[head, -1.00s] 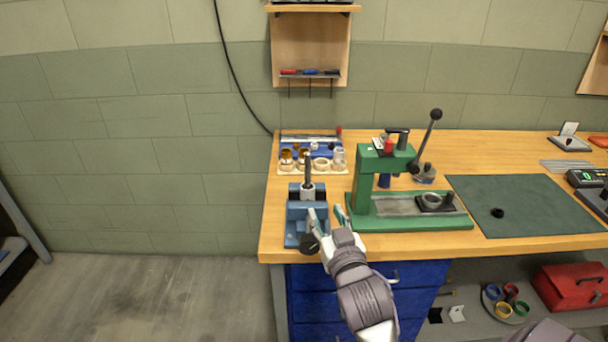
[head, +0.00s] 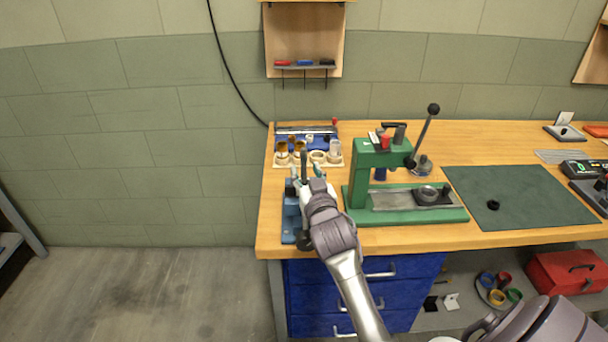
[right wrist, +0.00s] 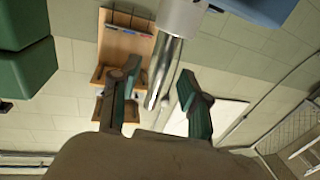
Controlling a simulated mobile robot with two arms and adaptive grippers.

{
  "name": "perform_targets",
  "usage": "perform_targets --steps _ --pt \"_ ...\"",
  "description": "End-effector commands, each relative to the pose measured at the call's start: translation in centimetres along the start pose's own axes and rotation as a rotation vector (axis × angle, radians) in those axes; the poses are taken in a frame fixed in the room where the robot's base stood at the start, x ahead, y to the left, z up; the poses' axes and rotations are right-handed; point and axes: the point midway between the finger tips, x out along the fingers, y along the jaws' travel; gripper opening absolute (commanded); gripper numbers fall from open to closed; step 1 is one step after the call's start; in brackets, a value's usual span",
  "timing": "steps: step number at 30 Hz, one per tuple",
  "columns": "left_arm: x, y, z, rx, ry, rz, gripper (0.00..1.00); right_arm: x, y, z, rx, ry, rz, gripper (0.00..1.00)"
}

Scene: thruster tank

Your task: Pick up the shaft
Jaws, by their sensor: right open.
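The shaft (head: 304,162) stands upright as a dark rod in the blue vise (head: 289,222) at the left end of the workbench. In the right wrist view the shaft (right wrist: 168,68) is a shiny metal cylinder coming out of a pale grey collar (right wrist: 184,14). My right gripper (head: 306,174) is at the shaft above the vise and hides part of both. In the right wrist view the right gripper (right wrist: 158,100) is open, with the shaft between its green-padded fingers and a gap visible on each side. My left gripper is not in view.
A green arbor press (head: 362,185) with a raised lever stands close to the right of the vise. A tray of rings and bushings (head: 335,164) lies behind the vise.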

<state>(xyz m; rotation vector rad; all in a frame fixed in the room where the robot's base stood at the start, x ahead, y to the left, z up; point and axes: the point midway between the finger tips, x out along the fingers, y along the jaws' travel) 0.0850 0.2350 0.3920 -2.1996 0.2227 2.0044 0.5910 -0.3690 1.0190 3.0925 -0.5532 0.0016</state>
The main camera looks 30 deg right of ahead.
Motion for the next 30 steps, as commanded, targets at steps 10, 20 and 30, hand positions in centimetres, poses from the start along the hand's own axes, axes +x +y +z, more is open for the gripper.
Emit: perform_targets --steps 10,20,30 --pt "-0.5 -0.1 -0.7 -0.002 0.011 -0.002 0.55 2.4 -0.1 0.1 -0.001 -0.001 -0.001 0.46" --pt "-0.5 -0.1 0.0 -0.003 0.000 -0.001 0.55 2.4 -0.1 0.0 0.000 0.000 -0.001 0.07" --pt "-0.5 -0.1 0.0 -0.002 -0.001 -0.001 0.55 2.4 -0.1 -0.1 0.000 0.002 -0.001 0.00"
